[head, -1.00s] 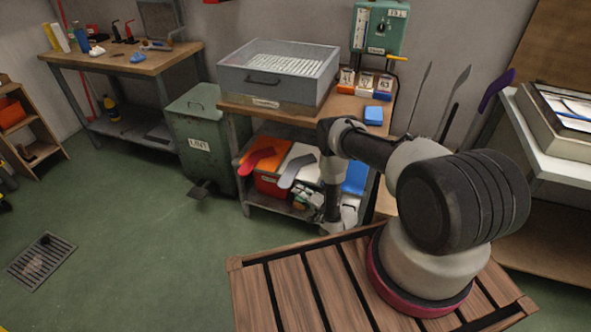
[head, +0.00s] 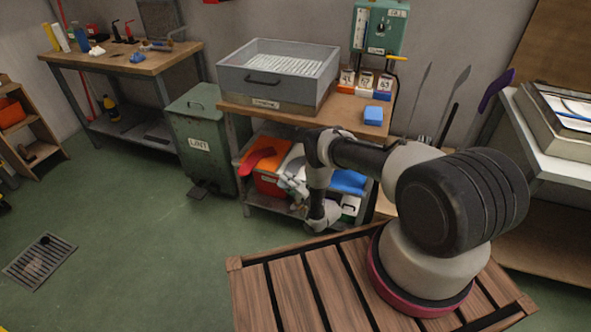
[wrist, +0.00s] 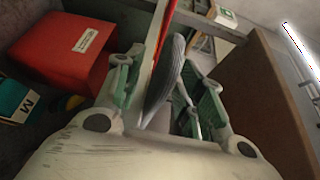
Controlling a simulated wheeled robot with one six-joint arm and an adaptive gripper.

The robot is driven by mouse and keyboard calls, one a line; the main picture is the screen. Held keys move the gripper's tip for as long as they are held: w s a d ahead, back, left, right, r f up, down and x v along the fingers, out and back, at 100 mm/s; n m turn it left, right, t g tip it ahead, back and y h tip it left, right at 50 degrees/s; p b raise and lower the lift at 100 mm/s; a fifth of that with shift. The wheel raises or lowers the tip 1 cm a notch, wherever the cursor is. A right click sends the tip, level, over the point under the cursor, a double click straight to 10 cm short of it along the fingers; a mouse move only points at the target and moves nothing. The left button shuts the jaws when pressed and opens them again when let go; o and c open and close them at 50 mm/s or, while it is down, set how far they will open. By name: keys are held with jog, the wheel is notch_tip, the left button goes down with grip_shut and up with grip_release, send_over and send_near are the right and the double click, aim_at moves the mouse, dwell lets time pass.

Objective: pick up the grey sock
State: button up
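The grey sock (wrist: 165,80) hangs as a narrow dark grey strip between my fingers in the wrist view. In the head view my gripper covers it, so I cannot make it out there. My gripper (wrist: 163,64) has its two green-padded fingers spread, one on each side of the sock, with a visible gap to the left finger. The gripper also shows in the head view (head: 292,181), in front of the white bin (head: 296,153) on the lower shelf.
A blue bin (head: 348,181) stands to the right. The bench top (head: 335,113) with a grey metal box (head: 275,85) is above.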

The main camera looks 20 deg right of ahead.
grip_shut()
